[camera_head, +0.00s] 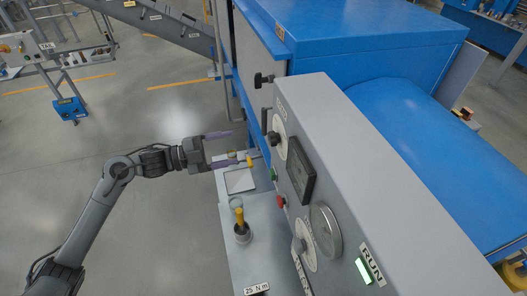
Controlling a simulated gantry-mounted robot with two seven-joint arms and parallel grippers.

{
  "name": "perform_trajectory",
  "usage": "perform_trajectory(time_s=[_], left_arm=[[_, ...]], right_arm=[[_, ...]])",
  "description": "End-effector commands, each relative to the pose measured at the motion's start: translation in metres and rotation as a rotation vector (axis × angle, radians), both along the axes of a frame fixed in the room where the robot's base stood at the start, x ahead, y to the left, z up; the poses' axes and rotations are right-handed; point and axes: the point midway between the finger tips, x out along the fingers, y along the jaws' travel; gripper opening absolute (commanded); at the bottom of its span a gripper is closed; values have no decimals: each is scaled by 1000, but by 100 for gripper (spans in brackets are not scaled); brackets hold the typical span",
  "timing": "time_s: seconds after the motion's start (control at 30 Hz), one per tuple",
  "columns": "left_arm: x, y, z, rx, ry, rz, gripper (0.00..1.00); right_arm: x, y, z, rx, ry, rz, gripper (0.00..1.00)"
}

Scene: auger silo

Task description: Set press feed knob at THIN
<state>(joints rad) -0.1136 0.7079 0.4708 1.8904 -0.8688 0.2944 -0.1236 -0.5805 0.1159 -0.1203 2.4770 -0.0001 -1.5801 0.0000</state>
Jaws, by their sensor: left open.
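A grey control panel (385,180) slants across the middle of the head view. The dial lettering is too small to read, so I cannot tell which is the press feed knob or where either points. My left gripper (236,147) is open, its fingers pointing right toward the upper knob, with a visible gap between them and the dial. Nothing shows between its fingers. My right gripper is not in view.
The panel also has a dark display (301,176), a round gauge (326,231), a green button (273,174), a red button (281,201) and a lit RUN indicator (364,271). A yellow-handled tool (240,222) stands on the grey ledge (232,262) below. Open floor lies left.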

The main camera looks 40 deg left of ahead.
Motion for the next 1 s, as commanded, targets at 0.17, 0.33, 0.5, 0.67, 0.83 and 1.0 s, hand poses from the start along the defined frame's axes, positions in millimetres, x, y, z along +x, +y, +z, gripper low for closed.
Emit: perform_trajectory(time_s=[0.17, 0.33, 0.5, 0.67, 0.83, 1.0], left_arm=[[11, -7, 4, 1, -15, 0, 72], [29, -22, 5, -3, -14, -1, 72], [51, -41, 5, -3, -14, -2, 72], [69, -55, 4, -2, -12, -1, 72], [81, -65, 3, -2, -12, -1, 72], [86, -69, 2, 0, -13, 0, 72]], right_arm=[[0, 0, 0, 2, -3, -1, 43], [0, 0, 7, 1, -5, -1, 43], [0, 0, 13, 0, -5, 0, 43], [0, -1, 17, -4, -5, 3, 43], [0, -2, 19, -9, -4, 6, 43], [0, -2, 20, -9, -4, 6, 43]])
